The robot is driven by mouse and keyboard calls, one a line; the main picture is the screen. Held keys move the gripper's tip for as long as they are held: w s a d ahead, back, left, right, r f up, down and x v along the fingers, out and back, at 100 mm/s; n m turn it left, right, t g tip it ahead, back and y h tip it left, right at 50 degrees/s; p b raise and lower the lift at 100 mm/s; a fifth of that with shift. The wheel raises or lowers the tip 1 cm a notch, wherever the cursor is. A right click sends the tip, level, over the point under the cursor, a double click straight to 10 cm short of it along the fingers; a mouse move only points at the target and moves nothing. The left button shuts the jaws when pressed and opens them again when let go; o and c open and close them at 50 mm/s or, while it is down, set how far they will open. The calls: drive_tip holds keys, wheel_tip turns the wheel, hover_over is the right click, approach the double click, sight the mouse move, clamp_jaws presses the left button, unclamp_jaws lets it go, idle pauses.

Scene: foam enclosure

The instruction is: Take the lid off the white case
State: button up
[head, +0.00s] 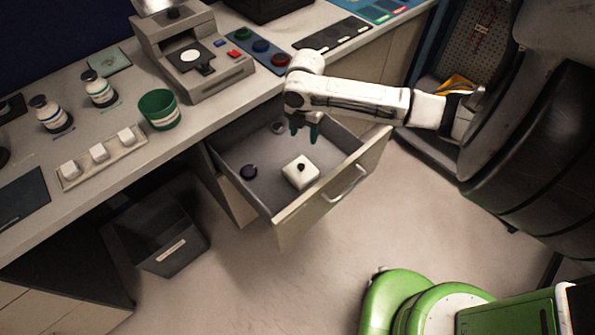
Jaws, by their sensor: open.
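The white case (297,178) is a small box with rounded corners and a dark round knob on top. It sits inside an open drawer (283,210), toward the drawer's front wall. The knob marks its top; the seam between lid and case is too small to make out. My gripper (304,133) points down over the drawer, its dark teal fingers above and beyond the case in the picture. The fingers are open with nothing visible between them, and they look apart from the case.
The counter above holds a green cup (159,110), a grey instrument (192,60), bottles and white blocks. A black bin (158,232) stands below. Floor in front is clear.

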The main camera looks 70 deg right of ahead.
drive_tip(key=b, duration=0.4)
hover_over(301, 165)
wheel_tip(301, 165, down, 5)
drive_tip(key=f, duration=0.5)
drive_tip(key=shift+s+d+f, duration=0.15)
drive_tip(key=shift+d, duration=0.05)
drive_tip(key=f, duration=0.4)
drive_tip(key=shift+a, duration=0.25)
drive_tip(key=shift+f, duration=0.65)
drive_tip(key=shift+c, duration=0.3)
clamp_jaws()
